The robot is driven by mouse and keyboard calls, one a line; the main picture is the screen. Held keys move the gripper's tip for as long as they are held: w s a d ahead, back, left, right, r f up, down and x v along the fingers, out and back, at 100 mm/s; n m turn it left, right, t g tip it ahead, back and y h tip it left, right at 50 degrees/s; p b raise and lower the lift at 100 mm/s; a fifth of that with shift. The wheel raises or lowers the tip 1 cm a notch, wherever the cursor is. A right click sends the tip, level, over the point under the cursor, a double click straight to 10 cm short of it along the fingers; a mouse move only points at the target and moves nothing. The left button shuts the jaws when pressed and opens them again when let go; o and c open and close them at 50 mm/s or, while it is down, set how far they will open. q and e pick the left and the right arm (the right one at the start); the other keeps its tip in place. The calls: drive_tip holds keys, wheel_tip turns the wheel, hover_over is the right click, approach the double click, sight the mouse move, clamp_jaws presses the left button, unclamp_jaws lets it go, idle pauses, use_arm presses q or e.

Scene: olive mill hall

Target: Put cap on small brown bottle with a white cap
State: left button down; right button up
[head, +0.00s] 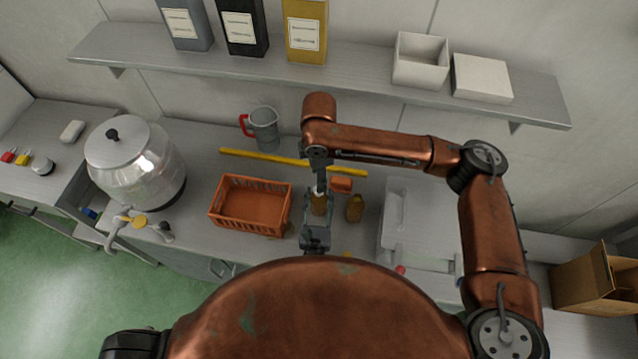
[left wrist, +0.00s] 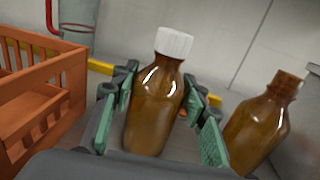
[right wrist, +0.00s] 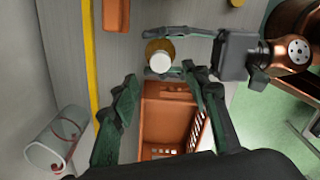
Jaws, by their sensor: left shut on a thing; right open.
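The small brown bottle (head: 319,207) stands upright between the fingers of my left gripper (head: 316,212), which is shut on its body. In the left wrist view the bottle (left wrist: 154,108) carries the white cap (left wrist: 174,43), which sits on its neck and looks straight. My right gripper (head: 320,188) is above the bottle, pointing down, with its fingers open. In the right wrist view the cap (right wrist: 159,62) shows beyond the open fingers of this gripper (right wrist: 165,92), roughly between them. I cannot tell whether they touch it.
A second brown bottle (head: 355,208), uncapped, stands just right of the held one. An orange crate (head: 250,180) is at the left. A small orange block (head: 341,184), a yellow bar (head: 262,156) and a grey jug (head: 264,128) are behind. A shelf (head: 350,75) overhangs the back.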

wheel_tip(320, 180, up, 5)
drive_tip(key=shift+r, duration=0.2)
use_arm(q)
drive_tip(key=c, duration=1.1)
unclamp_jaws()
drive_tip(key=s, duration=0.8)
drive_tip(key=s+a, duration=0.1)
drive_tip(key=s, duration=0.3)
